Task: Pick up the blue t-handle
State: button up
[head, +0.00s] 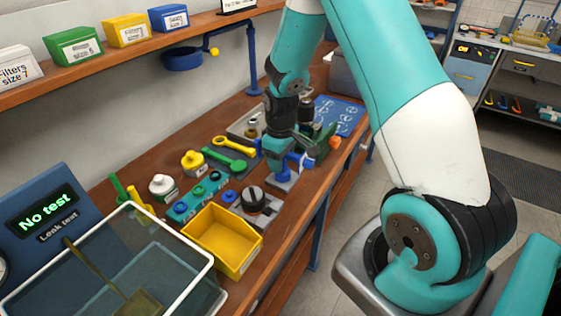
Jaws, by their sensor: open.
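My gripper (283,150) is at the end of the teal arm, pointing down low over the middle of the wooden bench. Its jaws are open, though the fingertips are small and partly hidden. A blue piece that looks like the t-handle (285,176) is right below and beside the fingers, over a small grey plate (283,187). More blue shows just right of the fingers (306,163); I cannot tell whether it is the same piece. I cannot tell whether the fingers touch the blue piece.
A yellow bin (222,240), a grey block with a black knob (256,203) and a teal rack (197,197) are nearer. Green and yellow wrenches (224,159) lie left of the gripper. A green vise-like part with an orange knob (335,142) is close on the right. A clear tank (118,262) stands front left.

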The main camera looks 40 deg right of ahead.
jog(key=shift+c, duration=0.2)
grip_shut()
jog(key=shift+r, duration=0.2)
